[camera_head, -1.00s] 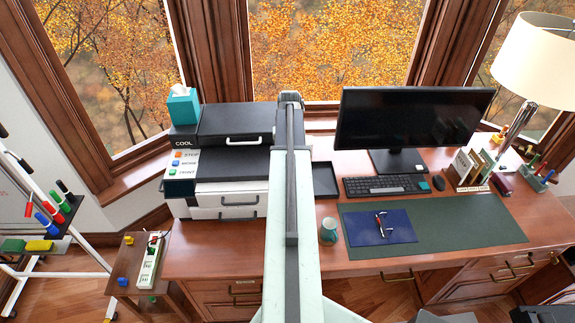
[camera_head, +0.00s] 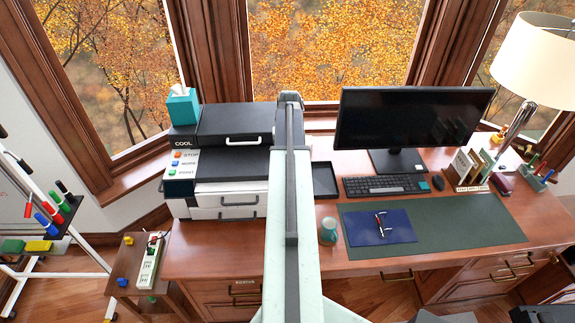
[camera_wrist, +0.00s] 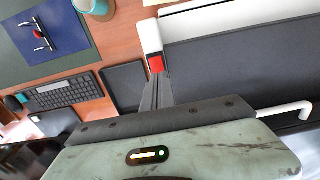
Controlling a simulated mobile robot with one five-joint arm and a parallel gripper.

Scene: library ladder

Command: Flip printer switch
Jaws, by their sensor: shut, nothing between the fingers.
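The printer (camera_head: 235,123) stands at the left of the desk, dark on top with white trays in front. Its front panel has orange, blue and green buttons. The printer also shows at the right of the wrist view (camera_wrist: 235,60). There a red switch (camera_wrist: 156,64) sits in a white housing at the printer's edge. My gripper (camera_wrist: 157,76) is shut and empty, its fingertips right by the red switch. I cannot tell if they touch it. In the head view my arm hides the switch and the gripper.
A black tray (camera_head: 325,180) lies beside the printer. The keyboard (camera_head: 386,186), monitor (camera_head: 413,117), teal mug (camera_head: 328,231) and blue folder (camera_head: 362,228) are further right. A tissue box (camera_head: 183,107) stands on the printer. A side table with a power strip (camera_head: 151,260) is at left.

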